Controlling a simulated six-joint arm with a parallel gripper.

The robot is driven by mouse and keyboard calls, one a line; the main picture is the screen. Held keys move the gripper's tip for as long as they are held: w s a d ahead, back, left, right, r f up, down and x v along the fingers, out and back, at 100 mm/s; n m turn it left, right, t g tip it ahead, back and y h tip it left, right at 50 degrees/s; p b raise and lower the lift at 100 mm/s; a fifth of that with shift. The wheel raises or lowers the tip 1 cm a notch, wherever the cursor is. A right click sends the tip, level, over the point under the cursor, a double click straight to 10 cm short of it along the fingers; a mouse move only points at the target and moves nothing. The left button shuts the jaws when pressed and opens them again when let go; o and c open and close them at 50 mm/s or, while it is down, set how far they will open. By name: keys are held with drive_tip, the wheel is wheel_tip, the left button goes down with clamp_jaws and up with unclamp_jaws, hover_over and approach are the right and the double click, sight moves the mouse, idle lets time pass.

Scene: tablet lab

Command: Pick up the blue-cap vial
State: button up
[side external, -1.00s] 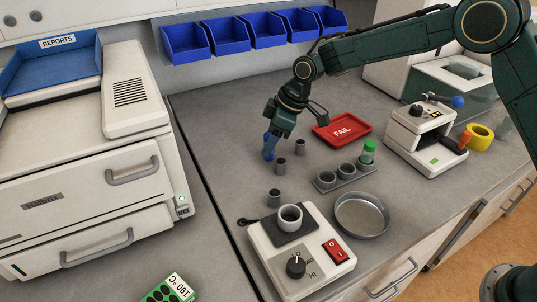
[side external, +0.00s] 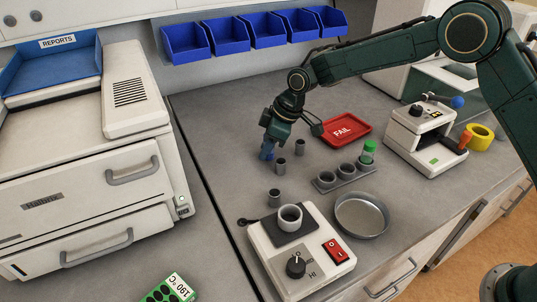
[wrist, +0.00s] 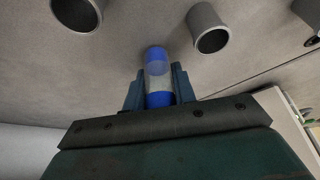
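The blue-cap vial (wrist: 158,72) is between the two fingers of my gripper (wrist: 157,92) in the wrist view. It shows blue at both ends and a pale band in the middle. The fingers flank it closely on both sides; I cannot tell whether they press on it. In the side view my gripper (side external: 268,146) points down over the counter, and the vial (side external: 267,153) shows as a small blue shape at the fingertips, at or near the counter surface. The fingers hide part of it.
Grey cylindrical holders (side external: 281,166) and (side external: 300,147) stand close to the gripper. A rack (side external: 345,180) with a green-cap vial (side external: 368,152), a red FAIL tray (side external: 343,129), a metal dish (side external: 362,214) and a hotplate (side external: 262,250) are nearby. Counter left of the gripper is clear.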

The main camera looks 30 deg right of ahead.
drive_tip(key=shift+c, duration=1)
drive_tip(key=shift+r, duration=0.1)
wheel_tip(320, 180, up, 20)
idle(0.5)
